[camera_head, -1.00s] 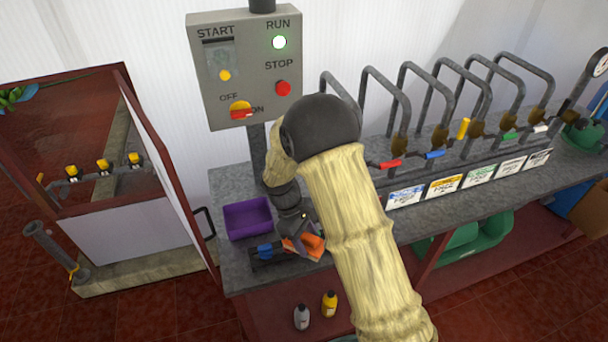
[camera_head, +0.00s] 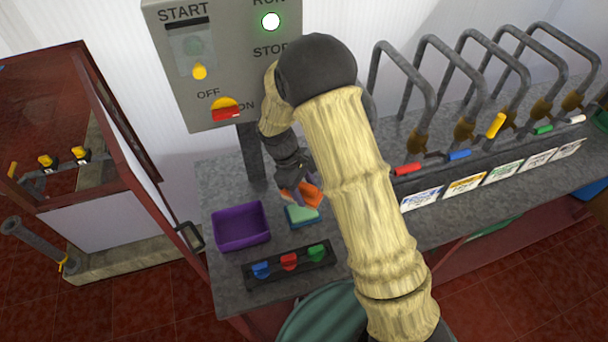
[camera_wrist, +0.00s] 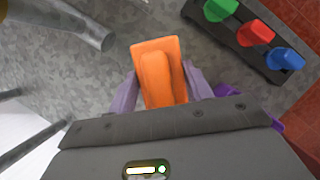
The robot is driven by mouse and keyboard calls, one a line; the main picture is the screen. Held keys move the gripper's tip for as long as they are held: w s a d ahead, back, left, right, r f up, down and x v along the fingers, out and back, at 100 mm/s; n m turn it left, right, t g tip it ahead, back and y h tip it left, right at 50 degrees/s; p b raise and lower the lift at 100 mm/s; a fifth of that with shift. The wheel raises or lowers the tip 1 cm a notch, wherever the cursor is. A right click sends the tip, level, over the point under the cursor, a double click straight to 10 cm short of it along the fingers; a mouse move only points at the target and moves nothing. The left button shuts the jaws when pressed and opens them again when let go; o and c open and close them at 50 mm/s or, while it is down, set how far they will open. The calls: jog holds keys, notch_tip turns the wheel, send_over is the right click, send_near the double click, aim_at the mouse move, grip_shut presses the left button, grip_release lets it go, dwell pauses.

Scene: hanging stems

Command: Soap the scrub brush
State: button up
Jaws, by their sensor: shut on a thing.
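My gripper (camera_head: 297,186) is over the grey counter, shut on the orange scrub brush (camera_head: 304,196). In the wrist view, the two lilac fingers (camera_wrist: 158,92) of my gripper clasp the brush (camera_wrist: 158,75) on either side, its ridged orange back facing the camera. Its bristles are not visible. A small teal block with a paler green top (camera_head: 302,216) is on the counter just in front of the brush in the head view; I cannot tell whether it is soap or a sponge, or whether the brush touches it.
A purple tray (camera_head: 241,243) stands left of the brush. A black rack (camera_head: 290,281) with blue, red and green knobs lies at the counter's front edge. A control box (camera_head: 222,108) rises behind. Bent pipes with coloured levers (camera_head: 458,154) stand to the right.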

jog(key=shift+w, duration=0.25)
jog(key=shift+s, duration=0.1)
jog(key=shift+s, duration=0.1)
jog(key=shift+f+b, duration=2.4)
jog(key=shift+f, duration=0.6)
jog(key=shift+f, duration=0.55)
dwell(0.5)
jog(key=shift+r, duration=0.1)
jog(key=shift+r+p, duration=2.8)
jog(key=shift+r, duration=0.75)
